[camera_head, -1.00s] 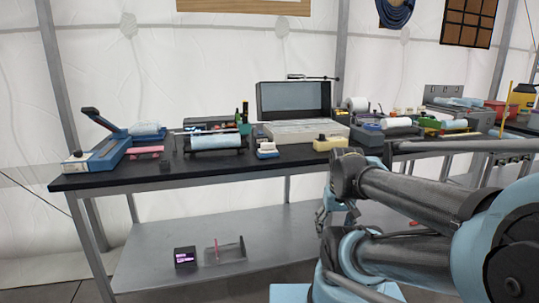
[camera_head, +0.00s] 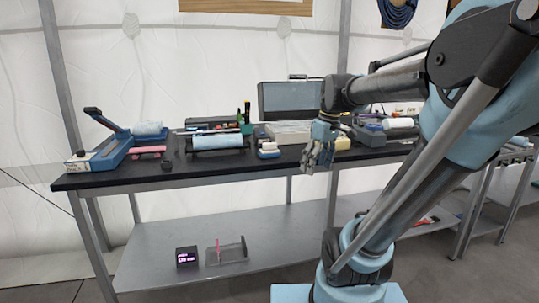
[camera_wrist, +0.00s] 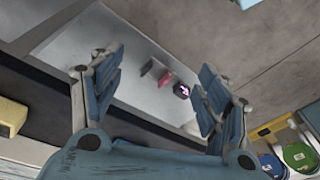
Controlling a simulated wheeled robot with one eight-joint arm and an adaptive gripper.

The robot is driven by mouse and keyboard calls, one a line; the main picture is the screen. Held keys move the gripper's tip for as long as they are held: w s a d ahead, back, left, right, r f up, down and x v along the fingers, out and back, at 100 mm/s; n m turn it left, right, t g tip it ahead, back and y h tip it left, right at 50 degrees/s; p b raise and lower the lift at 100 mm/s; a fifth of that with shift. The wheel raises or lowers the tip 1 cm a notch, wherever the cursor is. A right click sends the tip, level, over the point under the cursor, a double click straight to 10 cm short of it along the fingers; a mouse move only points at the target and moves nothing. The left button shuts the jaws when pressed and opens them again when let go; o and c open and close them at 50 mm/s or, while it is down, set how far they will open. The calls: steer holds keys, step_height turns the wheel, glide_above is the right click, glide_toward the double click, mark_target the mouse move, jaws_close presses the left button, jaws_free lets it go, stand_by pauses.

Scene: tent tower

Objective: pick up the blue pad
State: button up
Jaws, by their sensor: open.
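A small block with blue on it and a pale top (camera_head: 268,150), which I take for the blue pad, lies near the front edge of the black bench top. It is just left of my gripper (camera_head: 317,160) in the head view. My gripper is open and empty, with its fingers apart at the bench's front edge, not touching the pad. In the wrist view the two blue-grey fingers of my gripper (camera_wrist: 160,65) are spread wide with nothing between them. I cannot make out the pad in the wrist view.
A roll holder (camera_head: 218,142) stands left of the pad, and an open case (camera_head: 290,97) behind. The lower shelf (camera_head: 150,262) holds a small dark display box (camera_head: 187,256). A strip of bare bench lies in front.

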steer(key=w+a+r+n+g+y, duration=0.1)
steer(key=w+a+r+n, duration=0.45)
steer(key=w+r, duration=0.45)
steer(key=n+g+y, duration=0.1)
steer(key=n, duration=0.6)
glide_toward(270, 150)
steer(key=x, duration=0.9)
steer(key=shift+w+a+r, duration=0.1)
steer(key=shift+w+a, duration=0.15)
steer(key=shift+w, duration=0.2)
steer(key=c, duration=1.2)
steer(key=shift+r, duration=0.15)
step_height(270, 150, up, 10)
steer(key=shift+f, duration=0.1)
